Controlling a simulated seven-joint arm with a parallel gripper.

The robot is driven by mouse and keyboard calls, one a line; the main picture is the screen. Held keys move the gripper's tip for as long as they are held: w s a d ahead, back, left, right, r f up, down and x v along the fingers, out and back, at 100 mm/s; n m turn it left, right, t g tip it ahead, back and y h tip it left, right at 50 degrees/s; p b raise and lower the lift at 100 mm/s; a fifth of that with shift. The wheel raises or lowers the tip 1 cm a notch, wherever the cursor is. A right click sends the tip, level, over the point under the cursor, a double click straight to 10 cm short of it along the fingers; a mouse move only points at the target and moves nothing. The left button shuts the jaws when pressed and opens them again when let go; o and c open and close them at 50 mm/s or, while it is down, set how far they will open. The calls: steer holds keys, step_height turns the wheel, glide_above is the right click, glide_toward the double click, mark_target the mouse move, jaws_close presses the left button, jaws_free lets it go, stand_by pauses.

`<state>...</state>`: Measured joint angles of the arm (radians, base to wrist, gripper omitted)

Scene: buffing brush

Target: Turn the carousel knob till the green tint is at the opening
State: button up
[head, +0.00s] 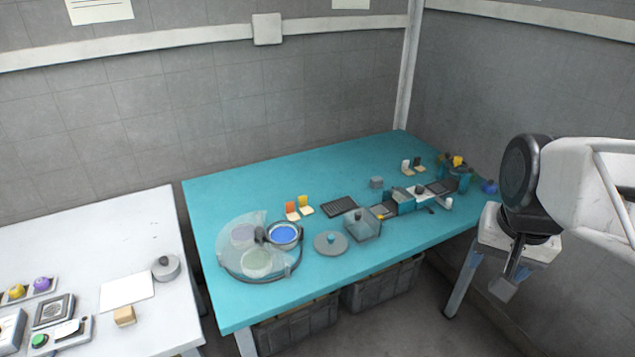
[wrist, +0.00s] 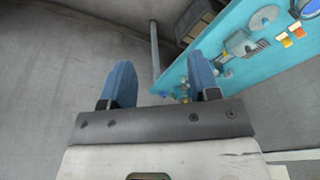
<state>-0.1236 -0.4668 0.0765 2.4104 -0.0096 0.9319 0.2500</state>
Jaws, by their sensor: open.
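The carousel (head: 231,266) stands at the left part of the teal table, under a clear, partly see-through round cover. A blue tint (head: 285,233) shows bright in a dark-rimmed ring at its right side, which looks like the opening. A pale green tint (head: 256,264) lies under the cover at the front, and a greyish-violet one (head: 243,236) at the back left. A dark part at the carousel's middle (head: 261,235) may be the knob. My gripper (wrist: 162,85) is open and empty, its blue fingers apart. In the head view it hangs right of the table, far from the carousel.
On the teal table (head: 215,200) are a grey disc with a teal knob (head: 331,243), a clear box (head: 362,224), a dark grid mat (head: 339,206) and several small items at the right end. A white table (head: 120,215) with other objects stands at the left. Grey crates (head: 385,288) sit below.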

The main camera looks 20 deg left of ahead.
steer(key=w+a+m, duration=0.1)
steer(key=w+a, duration=0.8)
steer(key=w, duration=0.1)
steer(key=m+g, duration=0.2)
steer(key=m, duration=0.3)
glide_above(259, 229)
step_height(259, 229, down, 19)
steer(key=shift+w+a+r, duration=0.1)
steer(key=shift+r, duration=0.1)
steer(key=shift+f, duration=0.1)
steer(key=shift+f, duration=3.85)
